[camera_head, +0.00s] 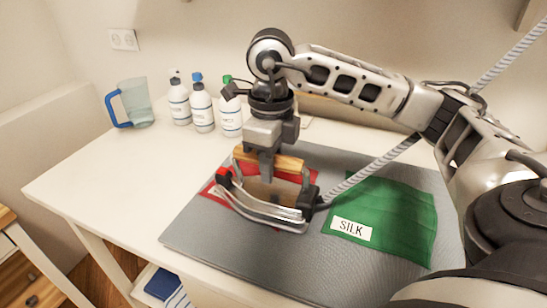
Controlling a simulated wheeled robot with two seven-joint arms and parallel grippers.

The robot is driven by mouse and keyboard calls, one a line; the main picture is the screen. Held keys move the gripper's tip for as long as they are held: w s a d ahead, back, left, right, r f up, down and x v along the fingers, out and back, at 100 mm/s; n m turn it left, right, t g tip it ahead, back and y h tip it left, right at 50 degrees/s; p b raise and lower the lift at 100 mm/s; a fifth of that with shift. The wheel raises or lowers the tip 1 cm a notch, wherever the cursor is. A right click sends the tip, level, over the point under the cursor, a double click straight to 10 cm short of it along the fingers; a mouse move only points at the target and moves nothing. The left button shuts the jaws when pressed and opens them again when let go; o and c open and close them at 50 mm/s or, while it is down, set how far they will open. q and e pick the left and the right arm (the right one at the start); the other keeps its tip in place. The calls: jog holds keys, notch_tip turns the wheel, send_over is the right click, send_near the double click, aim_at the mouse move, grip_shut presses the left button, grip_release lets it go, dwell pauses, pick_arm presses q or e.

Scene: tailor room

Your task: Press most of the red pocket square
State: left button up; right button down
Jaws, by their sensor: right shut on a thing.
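My right gripper (268,160) is shut on the wooden handle of the iron (262,207). The iron has a silver body, a red knob at its left end and a grey braided cord at its right. It is over the red pocket square (309,177), which lies on the grey pressing mat (300,268). The iron hides much of the square; red shows behind it and at its left. I cannot tell whether the soleplate touches the cloth. A green cloth (405,215) with a "SILK" label lies flat on the mat to the right. My left gripper is not in view.
Several white bottles (203,108) with coloured caps stand at the back of the white table (85,180). A clear jug (136,103) with a blue handle is at the back left. The left part of the table is clear. The cord (375,166) runs up to the right behind my right arm.

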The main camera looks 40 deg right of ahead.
jog(key=shift+s+a, duration=0.3)
jog(key=shift+a, duration=0.2)
jog(key=shift+s+a, duration=0.25)
jog(key=shift+a, duration=0.25)
jog(key=shift+d, duration=0.1)
jog(key=shift+w+d, duration=0.45)
jog(key=shift+d, duration=0.35)
jog(key=shift+w+d, duration=0.4)
jog(key=shift+d, duration=0.35)
jog(key=shift+w+d+r+b, duration=0.1)
jog(key=shift+w+d+b, duration=0.2)
jog(key=shift+d, duration=0.15)
jog(key=shift+w+d, duration=0.35)
jog(key=shift+d, duration=0.4)
jog(key=shift+w+d+r, duration=0.1)
jog(key=shift+w+d, duration=0.25)
jog(key=shift+d, duration=0.25)
